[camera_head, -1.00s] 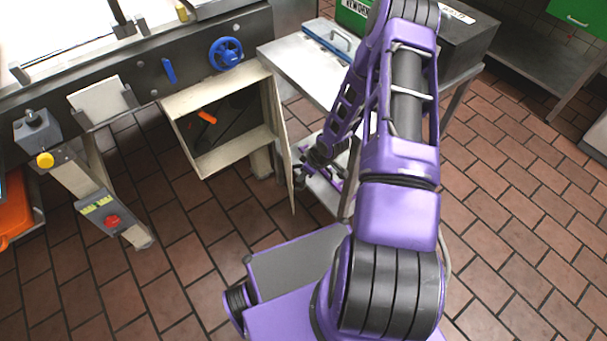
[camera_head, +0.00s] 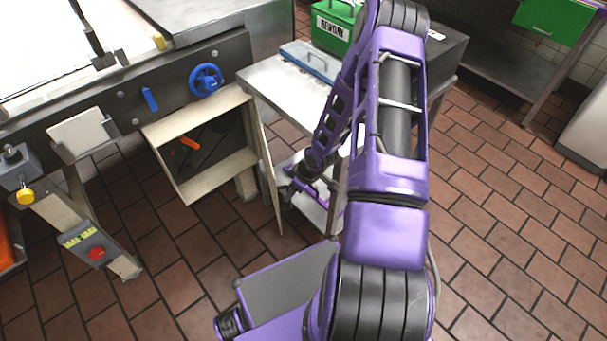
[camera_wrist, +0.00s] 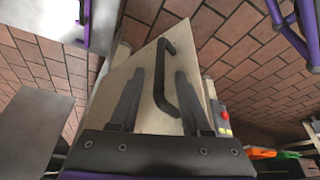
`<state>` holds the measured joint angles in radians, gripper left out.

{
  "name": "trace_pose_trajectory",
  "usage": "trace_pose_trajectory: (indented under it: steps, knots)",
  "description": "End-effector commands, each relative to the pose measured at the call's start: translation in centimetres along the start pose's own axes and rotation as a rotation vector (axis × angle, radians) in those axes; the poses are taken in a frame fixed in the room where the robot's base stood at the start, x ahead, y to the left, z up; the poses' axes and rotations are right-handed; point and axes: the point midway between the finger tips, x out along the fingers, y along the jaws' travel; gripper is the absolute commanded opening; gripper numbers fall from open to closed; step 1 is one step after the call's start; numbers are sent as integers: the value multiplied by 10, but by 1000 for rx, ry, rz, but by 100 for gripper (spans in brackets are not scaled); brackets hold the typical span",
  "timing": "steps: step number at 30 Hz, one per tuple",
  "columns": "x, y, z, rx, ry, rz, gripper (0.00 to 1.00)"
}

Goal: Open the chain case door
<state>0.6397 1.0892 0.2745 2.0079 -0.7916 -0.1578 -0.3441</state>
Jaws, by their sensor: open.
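The chain case (camera_head: 217,172) is a cream box under the machine's front rail, and its dark interior is in plain view in the head view. Its cream door (camera_head: 266,165) stands swung out at the case's right side, seen nearly edge-on. The wrist view shows the door's face (camera_wrist: 140,75) with a black bar handle (camera_wrist: 159,78). My gripper (camera_wrist: 160,76) is open, with the door face in front and the handle appearing between its fingers, closer to the right one. Contact with the handle cannot be told. In the head view my gripper (camera_head: 289,190) is small beside the door's outer face.
An orange part (camera_head: 189,143) shows inside the case. A blue handwheel (camera_head: 205,79) is above it on the rail. Open tiled floor (camera_head: 500,200) lies to the right.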

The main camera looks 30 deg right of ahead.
Motion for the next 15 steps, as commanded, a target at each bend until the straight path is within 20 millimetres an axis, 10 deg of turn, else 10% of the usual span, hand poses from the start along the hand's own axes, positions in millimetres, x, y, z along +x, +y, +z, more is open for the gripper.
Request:
trace_pose_trajectory:
  steps: [15]
  knots:
    - [-121,1,-1,4,1,2,47]
